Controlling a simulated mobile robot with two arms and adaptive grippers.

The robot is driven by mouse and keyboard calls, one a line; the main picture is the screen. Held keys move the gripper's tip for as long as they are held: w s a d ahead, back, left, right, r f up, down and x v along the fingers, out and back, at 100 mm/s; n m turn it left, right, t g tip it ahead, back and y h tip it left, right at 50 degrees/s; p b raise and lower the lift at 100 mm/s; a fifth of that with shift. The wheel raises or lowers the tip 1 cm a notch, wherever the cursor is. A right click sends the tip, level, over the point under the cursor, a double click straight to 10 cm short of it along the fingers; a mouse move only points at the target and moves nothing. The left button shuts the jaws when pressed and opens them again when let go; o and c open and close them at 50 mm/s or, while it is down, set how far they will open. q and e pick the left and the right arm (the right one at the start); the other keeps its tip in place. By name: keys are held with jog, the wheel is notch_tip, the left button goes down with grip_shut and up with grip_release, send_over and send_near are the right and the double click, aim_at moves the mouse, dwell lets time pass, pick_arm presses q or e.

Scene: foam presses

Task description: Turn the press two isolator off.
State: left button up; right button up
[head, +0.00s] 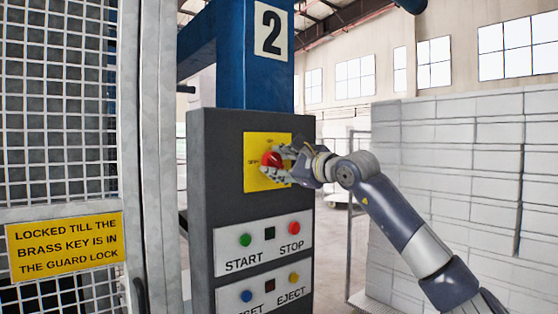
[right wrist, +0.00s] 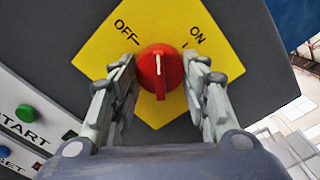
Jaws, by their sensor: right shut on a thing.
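The press two isolator is a red rotary knob (head: 269,159) on a yellow plate (head: 254,142), high on the dark control pillar. In the right wrist view the knob (right wrist: 172,65) has a white pointer line, which stands between the OFF mark at upper left and the ON mark at upper right. My right gripper (head: 279,162) is shut on the knob, with one finger on each side of it, as the right wrist view (right wrist: 160,82) shows. The fingers hide part of the plate. My left gripper is not in view.
Below the knob are a green START button (head: 245,240) and a red STOP button (head: 294,228), then a blue button (head: 246,296) and a yellow EJECT button (head: 294,278). A mesh guard (head: 60,110) with a yellow sign (head: 66,246) stands left. Pale stacked blocks (head: 470,150) stand right.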

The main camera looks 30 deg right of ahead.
jog(key=n+p, duration=0.1)
jog(key=n, duration=0.2)
jog(key=shift+r+n, duration=0.1)
jog(key=shift+n, duration=0.2)
jog(key=shift+n+p, duration=0.75)
jog(key=shift+n, duration=1.15)
jog(key=o, duration=1.1)
